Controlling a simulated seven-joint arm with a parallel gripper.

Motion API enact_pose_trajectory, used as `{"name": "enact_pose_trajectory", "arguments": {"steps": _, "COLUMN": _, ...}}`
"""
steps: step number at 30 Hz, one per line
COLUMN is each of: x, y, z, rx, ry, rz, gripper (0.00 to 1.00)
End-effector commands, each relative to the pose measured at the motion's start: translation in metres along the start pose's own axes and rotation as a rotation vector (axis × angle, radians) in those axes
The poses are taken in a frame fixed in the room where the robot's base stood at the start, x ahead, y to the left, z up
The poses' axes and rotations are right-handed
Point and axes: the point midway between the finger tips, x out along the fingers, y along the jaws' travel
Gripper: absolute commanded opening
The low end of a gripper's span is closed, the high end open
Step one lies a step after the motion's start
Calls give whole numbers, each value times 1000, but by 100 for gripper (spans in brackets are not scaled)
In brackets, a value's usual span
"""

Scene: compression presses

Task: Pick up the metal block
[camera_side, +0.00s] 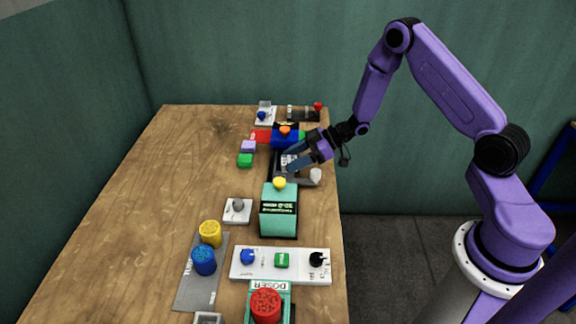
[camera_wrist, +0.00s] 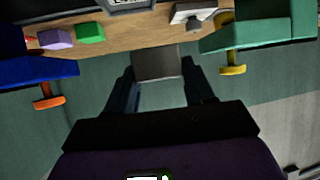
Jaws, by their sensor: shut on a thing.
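The metal block (camera_wrist: 158,62) is a plain grey block between my fingertips in the wrist view, with a finger on each side of it. My gripper (camera_wrist: 160,80) is shut on it. In the side view my gripper (camera_side: 288,158) reaches in from the right, tilted, over a dark device (camera_side: 276,168) near the table's right edge. The block is small and partly hidden by the fingers there. I cannot tell in that view how far it is above the device.
A blue box with an orange knob (camera_side: 285,138) stands behind my gripper; a teal box with a yellow knob (camera_side: 279,210) stands in front. A purple block (camera_side: 248,146) and a green block (camera_side: 245,160) lie to the left. The table's left side (camera_side: 150,190) is clear.

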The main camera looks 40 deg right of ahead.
Motion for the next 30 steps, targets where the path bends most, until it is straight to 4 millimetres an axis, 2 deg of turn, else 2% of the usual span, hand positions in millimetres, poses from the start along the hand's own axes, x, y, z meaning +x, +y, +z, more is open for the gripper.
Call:
{"name": "enact_pose_trajectory", "arguments": {"steps": 4, "x": -26, "y": -19, "z": -19, "rx": -2, "ry": 1, "rz": 1, "gripper": 12}}
{"name": "enact_pose_trajectory", "arguments": {"steps": 12, "x": -63, "y": -60, "z": -22, "rx": 0, "ry": 0, "rz": 1, "gripper": 12}}
{"name": "enact_pose_trajectory", "arguments": {"steps": 18, "x": -80, "y": -80, "z": -25, "rx": 0, "ry": 0, "rz": 2, "gripper": 12}}
{"name": "enact_pose_trajectory", "arguments": {"steps": 24, "x": -86, "y": -87, "z": -27, "rx": 6, "ry": 1, "rz": 14, "gripper": 12}}
{"name": "enact_pose_trajectory", "arguments": {"steps": 30, "x": -78, "y": -75, "z": -37, "rx": 61, "ry": 2, "rz": 116, "gripper": 12}}
